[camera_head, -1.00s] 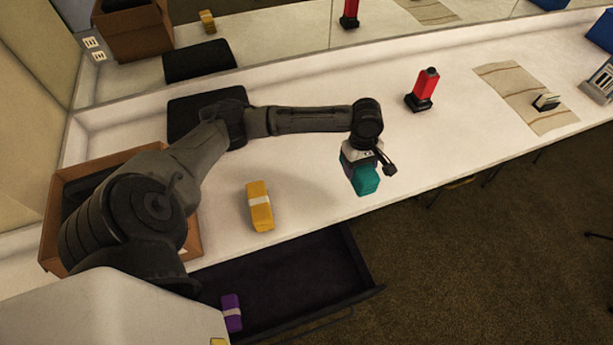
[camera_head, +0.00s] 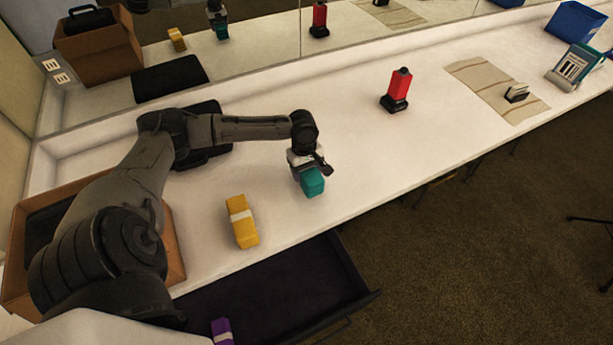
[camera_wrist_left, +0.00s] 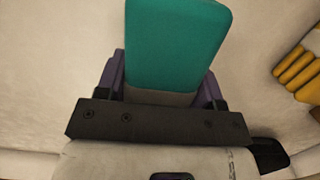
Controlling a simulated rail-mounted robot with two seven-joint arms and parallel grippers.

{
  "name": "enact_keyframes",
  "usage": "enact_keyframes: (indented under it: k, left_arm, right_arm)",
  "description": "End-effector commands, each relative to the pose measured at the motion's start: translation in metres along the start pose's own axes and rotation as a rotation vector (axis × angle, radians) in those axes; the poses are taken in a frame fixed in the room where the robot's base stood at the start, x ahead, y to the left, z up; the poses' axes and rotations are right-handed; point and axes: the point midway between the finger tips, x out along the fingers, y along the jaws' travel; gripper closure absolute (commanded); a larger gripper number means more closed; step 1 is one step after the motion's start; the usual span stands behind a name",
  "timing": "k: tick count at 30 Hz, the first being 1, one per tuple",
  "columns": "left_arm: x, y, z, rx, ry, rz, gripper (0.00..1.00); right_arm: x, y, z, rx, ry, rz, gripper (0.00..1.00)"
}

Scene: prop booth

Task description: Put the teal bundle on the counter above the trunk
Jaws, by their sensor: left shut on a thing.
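The teal bundle (camera_head: 313,182) is in my left gripper (camera_head: 304,170), which is shut on it. They are at the counter (camera_head: 350,150), near its front edge and right of the yellow bundle. I cannot tell whether the bundle touches the counter. In the left wrist view the teal bundle (camera_wrist_left: 175,45) stands out from between the fingers of the left gripper (camera_wrist_left: 162,90), with the pale counter behind it. The open dark drawer (camera_head: 270,290), which may be the trunk, is below the counter's front edge. My right gripper is not in view.
A purple bundle (camera_head: 222,331) is in the drawer. A brown box (camera_head: 175,262) is at the left, and a red bottle-like thing (camera_head: 398,90) stands further back. The counter between is clear.

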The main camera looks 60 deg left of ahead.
Motion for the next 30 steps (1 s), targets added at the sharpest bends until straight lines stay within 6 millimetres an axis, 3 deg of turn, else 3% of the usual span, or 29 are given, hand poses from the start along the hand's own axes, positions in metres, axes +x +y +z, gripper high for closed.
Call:
enact_keyframes:
  k: [5, 17, 18, 25, 30]
  left_arm:
    - [0.024, 0.000, -0.003, 0.001, 0.000, 0.000, 0.68]
    - [0.026, 0.000, -0.003, 0.001, -0.001, -0.001, 0.68]
    - [0.027, 0.000, -0.003, 0.001, 0.000, -0.001, 0.37]
    - [0.027, 0.000, -0.003, 0.001, 0.000, -0.001, 0.15]
    - [0.027, 0.000, -0.003, 0.001, 0.000, -0.001, 0.13]
  right_arm:
    - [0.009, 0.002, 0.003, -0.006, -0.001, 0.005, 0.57]
    - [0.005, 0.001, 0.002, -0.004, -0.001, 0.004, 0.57]
    - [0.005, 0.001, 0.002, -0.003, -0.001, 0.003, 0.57]
    - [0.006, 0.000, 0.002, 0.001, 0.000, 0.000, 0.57]
    - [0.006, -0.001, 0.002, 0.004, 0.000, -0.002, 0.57]
